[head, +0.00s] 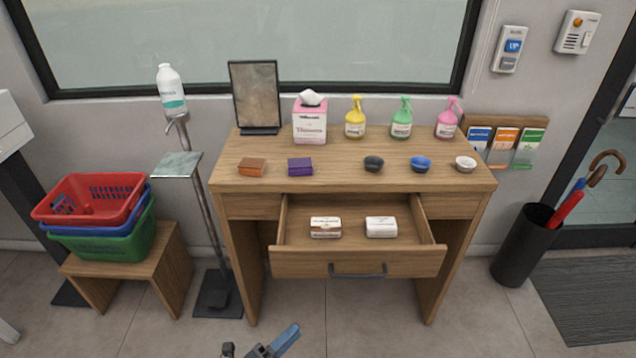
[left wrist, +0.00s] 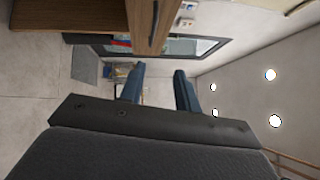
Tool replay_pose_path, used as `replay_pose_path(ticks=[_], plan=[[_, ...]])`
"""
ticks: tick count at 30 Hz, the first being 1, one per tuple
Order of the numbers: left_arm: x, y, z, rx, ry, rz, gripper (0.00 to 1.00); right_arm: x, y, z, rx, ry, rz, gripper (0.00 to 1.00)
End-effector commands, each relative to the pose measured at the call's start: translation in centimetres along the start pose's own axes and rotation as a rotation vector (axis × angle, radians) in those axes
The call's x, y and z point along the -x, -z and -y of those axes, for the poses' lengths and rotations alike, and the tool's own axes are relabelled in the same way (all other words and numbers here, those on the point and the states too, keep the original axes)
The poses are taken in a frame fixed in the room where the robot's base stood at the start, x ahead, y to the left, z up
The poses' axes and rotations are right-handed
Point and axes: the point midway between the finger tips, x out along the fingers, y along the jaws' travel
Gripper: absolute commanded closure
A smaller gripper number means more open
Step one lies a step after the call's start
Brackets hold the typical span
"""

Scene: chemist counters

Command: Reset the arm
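My left gripper (head: 276,343) shows only in part at the bottom edge of the head view, low in front of the wooden desk (head: 340,178). In the left wrist view its two blue fingers (left wrist: 158,78) stand apart with nothing between them, so it is open and empty. The rest of my left arm is out of the picture. My right gripper is not in view. The desk's drawer (head: 358,263) is pulled open, and two small white packages (head: 325,228) (head: 381,228) lie in it.
Small boxes, bowls, spray bottles and a tissue box (head: 310,122) stand on the desk. Stacked baskets (head: 95,215) sit on a stool at left, beside a sanitizer stand (head: 178,165). An umbrella bin (head: 522,245) stands at right. Floor in front of the drawer is clear.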

Motion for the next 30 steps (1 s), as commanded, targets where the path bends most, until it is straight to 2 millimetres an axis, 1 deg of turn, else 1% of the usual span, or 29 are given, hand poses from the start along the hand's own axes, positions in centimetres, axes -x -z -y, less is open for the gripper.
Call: replay_pose_path(ticks=[2, 6, 12, 17, 19, 23, 24, 27, 30], plan=[[0.0, -0.1, -0.1, 0.033, -0.004, 0.008, 0.67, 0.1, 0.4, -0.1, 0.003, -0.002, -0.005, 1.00], [0.1, -1.3, -0.8, 0.076, -0.037, 0.068, 0.67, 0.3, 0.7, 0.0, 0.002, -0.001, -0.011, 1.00], [0.4, -3.2, -1.9, 0.161, -0.086, 0.177, 0.67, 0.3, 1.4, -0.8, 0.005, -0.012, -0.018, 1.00], [1.0, -5.1, -3.2, 0.258, -0.134, 0.292, 0.67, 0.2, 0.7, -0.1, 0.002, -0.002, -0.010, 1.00], [1.5, -6.0, -4.1, 0.312, -0.161, 0.356, 0.67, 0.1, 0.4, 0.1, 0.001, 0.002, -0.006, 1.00], [3.1, -8.3, -6.4, 0.452, -0.232, 0.521, 0.67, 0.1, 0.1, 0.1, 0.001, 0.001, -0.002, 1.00], [3.8, -9.1, -7.4, 0.503, -0.258, 0.582, 0.67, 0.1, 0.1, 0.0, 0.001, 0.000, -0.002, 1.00], [5.8, -10.6, -9.7, 0.635, -0.325, 0.740, 0.67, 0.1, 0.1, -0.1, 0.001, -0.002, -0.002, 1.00], [8.1, -11.4, -12.1, 0.771, -0.396, 0.898, 0.67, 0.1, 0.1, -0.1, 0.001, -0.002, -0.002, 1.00]])
